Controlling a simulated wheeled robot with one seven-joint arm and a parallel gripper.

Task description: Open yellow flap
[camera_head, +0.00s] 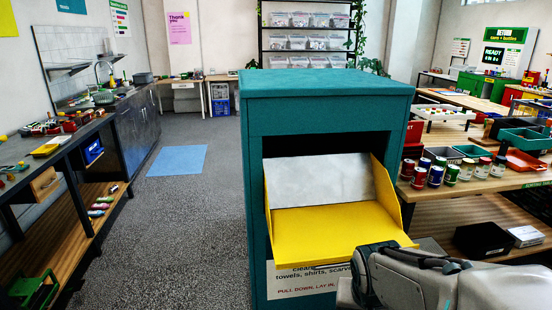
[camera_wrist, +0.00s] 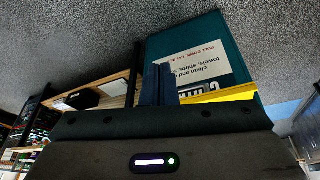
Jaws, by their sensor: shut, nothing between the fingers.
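The teal drop-off box (camera_head: 330,90) stands in the middle of the head view. Its yellow flap (camera_head: 335,228) is tilted down and out, with its side wings showing and a grey-white panel behind it in the opening. In the wrist view the flap (camera_wrist: 222,95) shows as a yellow strip beside my fingers. My gripper (camera_wrist: 160,84) is shut and empty, near the flap's front edge and in front of the box's lower face. I cannot tell whether the fingers touch the flap. In the head view my arm covers the flap's front right corner area, and the fingertips are not clear.
A white sign (camera_head: 290,282) is on the box below the flap. A wooden table (camera_head: 465,188) with several cans and trays stands close on the right. A workbench (camera_head: 60,150) runs along the left. The grey floor (camera_head: 195,215) left of the box is clear, apart from a blue mat (camera_head: 178,160).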

